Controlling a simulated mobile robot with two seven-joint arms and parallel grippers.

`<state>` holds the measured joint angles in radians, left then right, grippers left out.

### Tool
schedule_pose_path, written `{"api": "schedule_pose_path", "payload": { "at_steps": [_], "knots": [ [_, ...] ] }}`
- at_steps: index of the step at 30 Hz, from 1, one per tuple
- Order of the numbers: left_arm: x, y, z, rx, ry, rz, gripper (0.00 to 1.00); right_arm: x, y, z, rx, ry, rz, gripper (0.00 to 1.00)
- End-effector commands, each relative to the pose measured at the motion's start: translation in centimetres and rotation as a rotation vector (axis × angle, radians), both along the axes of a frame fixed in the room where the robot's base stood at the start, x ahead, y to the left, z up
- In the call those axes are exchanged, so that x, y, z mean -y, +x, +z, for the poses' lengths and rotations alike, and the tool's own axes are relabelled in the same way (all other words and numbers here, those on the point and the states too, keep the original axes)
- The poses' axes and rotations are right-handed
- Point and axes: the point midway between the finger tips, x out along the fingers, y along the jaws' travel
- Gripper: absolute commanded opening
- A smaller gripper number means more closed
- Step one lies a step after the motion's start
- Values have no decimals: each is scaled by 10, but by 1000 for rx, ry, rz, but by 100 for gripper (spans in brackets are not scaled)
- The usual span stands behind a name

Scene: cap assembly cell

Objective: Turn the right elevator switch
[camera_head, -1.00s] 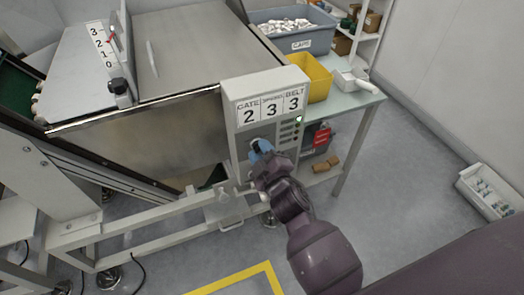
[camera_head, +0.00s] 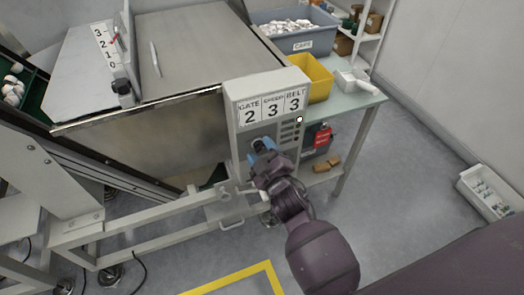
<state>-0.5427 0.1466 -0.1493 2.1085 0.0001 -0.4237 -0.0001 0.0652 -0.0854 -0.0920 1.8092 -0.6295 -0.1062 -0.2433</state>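The grey control box (camera_head: 236,130) stands at the right end of the machine, with a panel reading GATE 2, SPEED 3, BELT 3 (camera_head: 272,107). My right gripper (camera_head: 262,147) has its blue fingertips up at the box's front, below the panel, around or just in front of a small dark switch knob (camera_head: 257,143). The fingers and wrist hide most of the knob, so I cannot tell its angle or whether the fingers press on it. A small round lamp (camera_head: 299,119) right of the knob looks whitish. My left gripper is not in view.
A blue-grey bin of white caps (camera_head: 302,45) and a yellow bin (camera_head: 318,75) stand on the table behind the box. A green tray (camera_head: 36,93) with white caps is at far left. A white crate (camera_head: 487,190) lies on the floor at right. Open floor lies in front.

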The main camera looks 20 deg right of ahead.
Motion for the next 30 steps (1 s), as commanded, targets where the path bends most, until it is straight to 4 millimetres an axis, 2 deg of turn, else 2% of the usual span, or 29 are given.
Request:
{"api": "schedule_pose_path", "payload": {
  "at_steps": [9, 14, 30],
  "knots": [
    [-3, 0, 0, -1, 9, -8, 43, 0, 0, 0, -1, -2, -1, 59],
    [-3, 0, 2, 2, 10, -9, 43, 1, -9, -1, -2, -2, -1, 59],
    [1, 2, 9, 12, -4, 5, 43, 3, -88, 0, -1, 0, -1, 59]
  ]
}}
